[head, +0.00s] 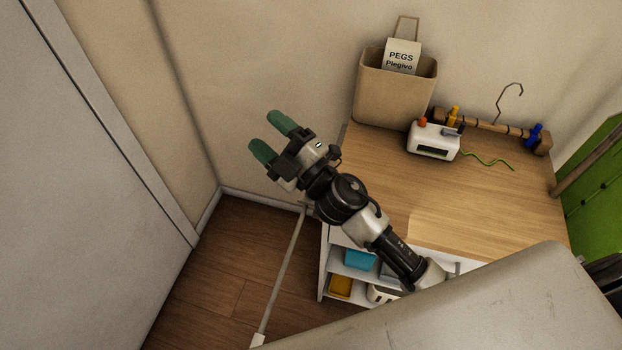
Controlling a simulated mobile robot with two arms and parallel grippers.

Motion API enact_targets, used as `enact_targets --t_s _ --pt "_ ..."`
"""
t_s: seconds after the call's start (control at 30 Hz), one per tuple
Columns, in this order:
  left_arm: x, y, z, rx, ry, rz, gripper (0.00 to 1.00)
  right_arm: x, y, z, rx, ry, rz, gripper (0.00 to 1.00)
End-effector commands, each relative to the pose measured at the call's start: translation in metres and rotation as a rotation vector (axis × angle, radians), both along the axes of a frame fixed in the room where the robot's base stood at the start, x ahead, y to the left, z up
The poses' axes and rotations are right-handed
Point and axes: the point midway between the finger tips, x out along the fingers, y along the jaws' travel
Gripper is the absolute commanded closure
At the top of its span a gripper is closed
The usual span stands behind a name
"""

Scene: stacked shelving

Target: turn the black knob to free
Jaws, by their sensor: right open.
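A small white box (420,146) with a dark front slot stands on the wooden tabletop. A small dark piece (452,132) sits at its top right; it may be the black knob, but it is too small to tell its shape or setting. My right gripper (267,135) has green fingertips spread apart, open and empty. It is to the left of the table, well away from the box, and points to the upper left. My left gripper is out of view.
A wooden rail (495,129) with yellow and blue pegs and a wire hook lies behind the box. A green cord (487,162) trails right. The tabletop (480,205) in front is clear.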

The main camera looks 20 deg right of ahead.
Motion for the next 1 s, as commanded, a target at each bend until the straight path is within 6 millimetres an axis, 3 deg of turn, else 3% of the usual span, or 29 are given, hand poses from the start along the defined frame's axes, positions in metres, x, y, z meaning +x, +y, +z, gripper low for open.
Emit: enact_targets --t_s 0.03,0.13,0.2,0.3,0.37,0.5,0.7,0.83,1.0 --pt "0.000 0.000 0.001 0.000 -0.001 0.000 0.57 -0.003 0.022 0.011 -0.102 -0.103 0.113 0.41" --pt "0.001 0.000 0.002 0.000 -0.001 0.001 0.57 -0.017 0.061 0.010 -0.340 -0.265 0.352 0.41" --pt "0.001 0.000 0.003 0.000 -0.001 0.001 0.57 -0.025 0.079 -0.003 -0.532 -0.340 0.513 0.41" --pt "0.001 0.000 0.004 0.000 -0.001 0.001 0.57 -0.030 0.086 -0.035 -0.842 -0.385 0.726 0.41" --pt "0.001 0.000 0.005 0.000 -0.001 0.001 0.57 -0.028 0.078 -0.056 -1.040 -0.372 0.839 0.41" --pt "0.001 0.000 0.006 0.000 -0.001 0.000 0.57 -0.010 0.030 -0.094 -1.495 -0.228 1.024 0.41" --pt "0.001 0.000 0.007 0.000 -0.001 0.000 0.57 0.018 -0.049 -0.100 -1.936 0.088 1.099 0.41" --pt "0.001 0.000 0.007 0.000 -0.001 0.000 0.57 0.024 -0.075 -0.095 -2.056 0.217 1.099 0.41" --pt "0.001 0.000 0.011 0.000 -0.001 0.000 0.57 0.025 -0.083 -0.105 -2.087 0.261 1.100 0.41"
